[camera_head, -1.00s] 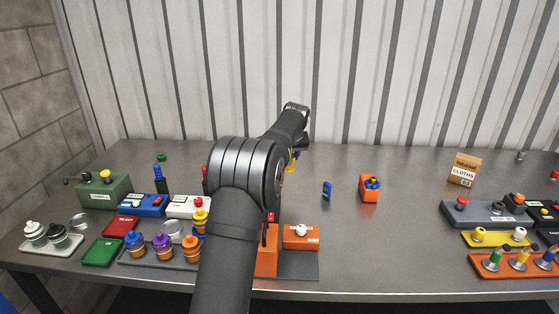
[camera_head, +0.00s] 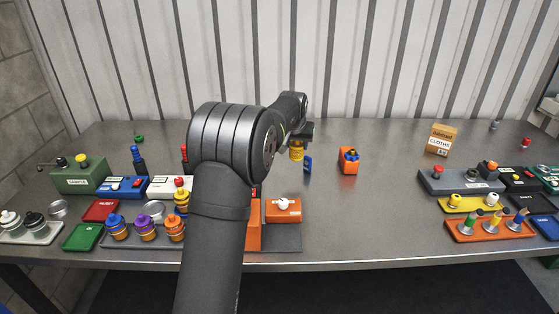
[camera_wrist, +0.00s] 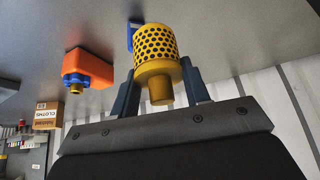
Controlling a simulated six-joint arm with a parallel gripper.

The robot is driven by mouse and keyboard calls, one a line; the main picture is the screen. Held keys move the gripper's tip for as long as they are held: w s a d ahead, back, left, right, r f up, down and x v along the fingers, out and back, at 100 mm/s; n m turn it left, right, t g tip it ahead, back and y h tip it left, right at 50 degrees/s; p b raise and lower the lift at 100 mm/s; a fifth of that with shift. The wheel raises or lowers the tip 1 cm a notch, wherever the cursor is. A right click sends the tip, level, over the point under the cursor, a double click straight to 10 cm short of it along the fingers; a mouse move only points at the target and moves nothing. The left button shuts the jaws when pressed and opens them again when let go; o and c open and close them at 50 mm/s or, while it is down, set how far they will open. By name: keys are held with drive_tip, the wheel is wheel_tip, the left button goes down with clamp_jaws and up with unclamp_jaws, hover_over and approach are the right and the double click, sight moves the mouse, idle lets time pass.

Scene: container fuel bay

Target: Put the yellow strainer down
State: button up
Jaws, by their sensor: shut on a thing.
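The yellow strainer (camera_head: 297,152) is a perforated cylinder with a narrower stub at one end. In the wrist view the strainer (camera_wrist: 158,55) sits between the two dark fingers of my gripper (camera_wrist: 160,90), which is shut on it. In the head view my gripper (camera_head: 297,138) is beyond the middle of the bench, with the strainer hanging below it. I cannot tell whether the strainer touches the bench top.
A small blue piece (camera_head: 308,164) stands just right of the strainer. An orange block with a blue fitting (camera_head: 349,160) stands farther right, and a cloths box (camera_head: 441,140) beyond it. Bare bench (camera_head: 390,215) lies in front. Crowded trays and boxes fill both sides.

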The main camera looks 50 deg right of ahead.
drive_tip(key=shift+w+a+f, duration=0.15)
drive_tip(key=shift+w+f, duration=1.7)
drive_tip(key=shift+f, duration=0.25)
drive_tip(key=shift+w+a+f, duration=0.15)
drive_tip(key=shift+w+f, duration=1.65)
drive_tip(key=shift+f, duration=0.25)
drive_tip(key=shift+f, duration=0.1)
drive_tip(key=shift+f, duration=0.1)
drive_tip(key=o, duration=1)
drive_tip(key=shift+r, duration=0.35)
drive_tip(key=v, duration=1.1)
drive_tip(key=shift+s+a+r, duration=0.15)
drive_tip(key=shift+a+r, duration=0.1)
